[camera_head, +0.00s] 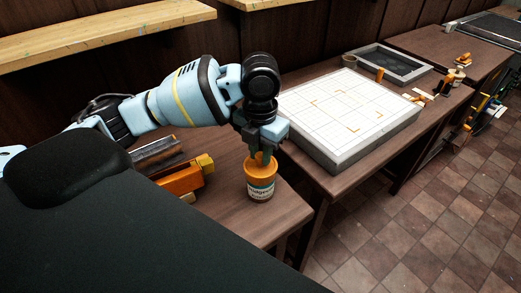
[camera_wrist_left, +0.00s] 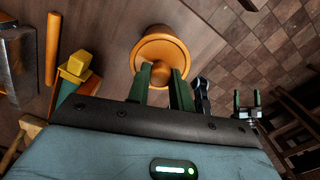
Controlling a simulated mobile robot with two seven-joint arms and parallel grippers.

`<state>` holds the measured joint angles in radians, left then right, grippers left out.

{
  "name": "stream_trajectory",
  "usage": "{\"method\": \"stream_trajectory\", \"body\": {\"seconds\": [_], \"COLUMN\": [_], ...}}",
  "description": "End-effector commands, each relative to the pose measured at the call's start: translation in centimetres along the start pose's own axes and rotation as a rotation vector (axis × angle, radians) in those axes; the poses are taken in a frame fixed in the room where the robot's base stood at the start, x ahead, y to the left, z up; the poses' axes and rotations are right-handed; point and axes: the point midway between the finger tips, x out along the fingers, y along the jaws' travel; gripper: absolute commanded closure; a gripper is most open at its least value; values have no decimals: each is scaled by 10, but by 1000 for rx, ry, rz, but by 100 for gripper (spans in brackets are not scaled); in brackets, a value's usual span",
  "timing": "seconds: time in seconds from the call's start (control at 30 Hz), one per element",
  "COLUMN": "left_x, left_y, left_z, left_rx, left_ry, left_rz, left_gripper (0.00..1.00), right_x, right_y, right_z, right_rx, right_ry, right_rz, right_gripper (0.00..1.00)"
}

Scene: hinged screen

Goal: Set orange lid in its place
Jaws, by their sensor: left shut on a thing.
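The orange lid (camera_head: 260,165) is at the top of a labelled jar (camera_head: 261,190) near the table's front edge. My left gripper (camera_head: 263,157) comes down from above and is shut on the lid's knob. In the left wrist view the round orange lid (camera_wrist_left: 165,45) shows with its knob between the two green fingers of my left gripper (camera_wrist_left: 161,78). The jar stands upright under the lid. I cannot tell whether the lid rests fully on the rim. My right gripper (camera_wrist_left: 247,100) shows small at the right of the left wrist view, fingers apart and empty.
Orange and yellow tools (camera_head: 185,180) lie left of the jar. A white gridded board in a grey frame (camera_head: 350,115) covers much of the bench to the right. A dark tray (camera_head: 388,64) is farther back. Wooden shelves (camera_head: 105,35) hang above.

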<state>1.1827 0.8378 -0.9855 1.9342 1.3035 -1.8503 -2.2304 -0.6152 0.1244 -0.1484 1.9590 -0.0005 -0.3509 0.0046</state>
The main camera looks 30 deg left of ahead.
Motion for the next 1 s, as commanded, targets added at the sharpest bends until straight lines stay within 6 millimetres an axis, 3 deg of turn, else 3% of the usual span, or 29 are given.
{"method": "stream_trajectory", "body": {"seconds": [0.1, 0.13, 0.33, 0.67, 1.0], "left_x": [1, 1, 1, -1, -52], "left_y": [0, 0, 0, 0, 0], "left_z": [0, 0, 0, 0, 1], "left_rx": [0, 0, 0, 0, 0], "left_ry": [2, 2, 2, 0, -3], "left_rz": [0, 0, 0, 0, 0], "left_gripper": [100, 77, 53, 53, 53], "right_x": [0, 0, 0, 0, 0], "right_y": [0, 0, 0, 0, 1], "right_z": [1, 1, 1, 2, 3], "right_rx": [0, 0, 0, -1, -3], "right_ry": [-1, -1, -2, -4, -5], "right_rz": [0, 0, 0, 0, 1], "right_gripper": [15, 15, 15, 15, 15]}}
